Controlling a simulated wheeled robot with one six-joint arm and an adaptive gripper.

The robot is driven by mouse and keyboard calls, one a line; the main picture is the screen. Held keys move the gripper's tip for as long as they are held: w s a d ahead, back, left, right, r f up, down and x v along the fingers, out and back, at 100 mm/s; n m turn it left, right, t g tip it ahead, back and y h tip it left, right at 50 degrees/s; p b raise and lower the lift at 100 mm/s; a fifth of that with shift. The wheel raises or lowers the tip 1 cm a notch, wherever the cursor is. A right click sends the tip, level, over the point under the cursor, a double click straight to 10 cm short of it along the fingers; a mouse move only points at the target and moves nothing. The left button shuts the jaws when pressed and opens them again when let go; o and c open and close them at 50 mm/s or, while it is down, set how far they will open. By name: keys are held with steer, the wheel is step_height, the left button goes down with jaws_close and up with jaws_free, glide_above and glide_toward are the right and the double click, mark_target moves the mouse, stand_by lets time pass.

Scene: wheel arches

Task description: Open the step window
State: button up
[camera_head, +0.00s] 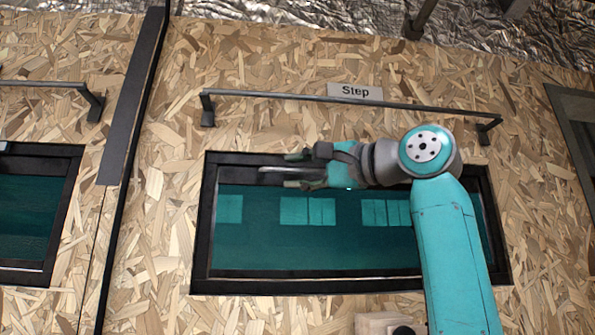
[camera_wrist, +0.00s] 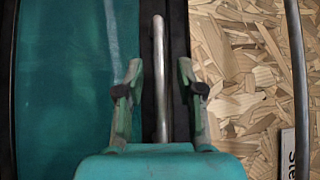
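The step window (camera_head: 315,245) is a wide teal pane in a black frame, below a label reading "Step" (camera_head: 355,91). Its sash looks flush in the frame. A grey metal bar handle (camera_head: 268,169) lies along the top edge of the window; it also shows in the wrist view (camera_wrist: 159,45). My gripper (camera_head: 292,170) is at this handle, fingers pointing left along it. In the wrist view my gripper (camera_wrist: 158,72) is open, with one finger on each side of the bar and gaps on both sides. My arm hides the window's upper right part.
A dark rail (camera_head: 300,97) runs across the chipboard wall above the window. Another window (camera_head: 28,215) with its own rail (camera_head: 45,84) is on the left, beyond a dark vertical strip (camera_head: 130,95). A wooden block (camera_head: 378,322) shows at the bottom.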

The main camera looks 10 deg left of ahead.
steer(key=shift+a, duration=0.15)
jaws_close()
steer(key=s+d+f+n+y, duration=0.2)
steer(key=s+f+n+y, duration=0.2)
steer(key=s, duration=0.3)
steer(key=shift+s+f+n+g, duration=0.2)
steer(key=shift+n+g, duration=0.1)
steer(key=shift+n, duration=0.4)
steer(key=shift+d, duration=0.1)
